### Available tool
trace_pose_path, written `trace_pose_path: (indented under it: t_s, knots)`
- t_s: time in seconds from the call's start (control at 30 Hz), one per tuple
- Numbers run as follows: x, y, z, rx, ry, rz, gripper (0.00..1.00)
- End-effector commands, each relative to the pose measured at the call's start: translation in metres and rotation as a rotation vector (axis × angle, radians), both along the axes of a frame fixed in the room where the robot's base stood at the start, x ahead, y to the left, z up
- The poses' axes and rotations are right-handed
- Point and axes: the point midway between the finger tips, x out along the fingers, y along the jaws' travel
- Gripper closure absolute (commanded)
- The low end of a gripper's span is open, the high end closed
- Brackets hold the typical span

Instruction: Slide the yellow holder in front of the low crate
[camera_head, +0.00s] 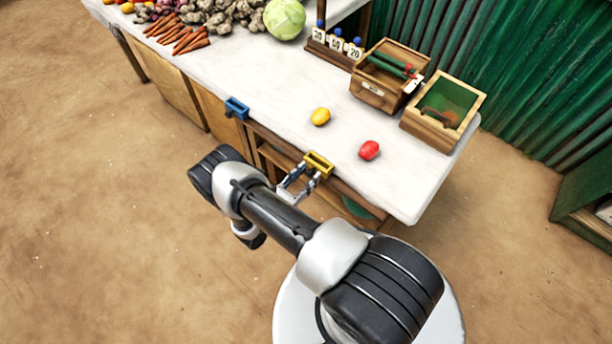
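The yellow holder (319,160) is a small open frame on the front edge of the white counter. My gripper (311,173) is at its near side, with the fingertips at or touching it. The fingers are visibly apart, but I cannot tell whether they clamp part of the holder. Two wooden crates stand at the counter's right end. The one nearer the corner, with a green inside (421,122), looks lower. The other crate (372,93) holds green and red items. The holder is to the left of both crates.
A blue holder (236,108) sits on the same edge farther left. A yellow fruit (320,116) and a red fruit (369,150) lie on the counter (400,190). Number cards (336,43), a cabbage (284,18) and carrots (188,40) are behind. The front edge right of the yellow holder looks clear.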

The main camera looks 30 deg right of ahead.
Motion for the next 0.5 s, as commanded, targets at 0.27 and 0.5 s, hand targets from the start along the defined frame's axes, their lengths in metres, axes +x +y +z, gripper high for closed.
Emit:
trace_pose_path:
  t_s: [0.27,0.5]
  knots:
    - [0.0,0.0003,0.0,0.0,0.0,0.0,0.8]
    - [-0.0001,0.0003,-0.0001,0.0,0.0,0.0,0.96]
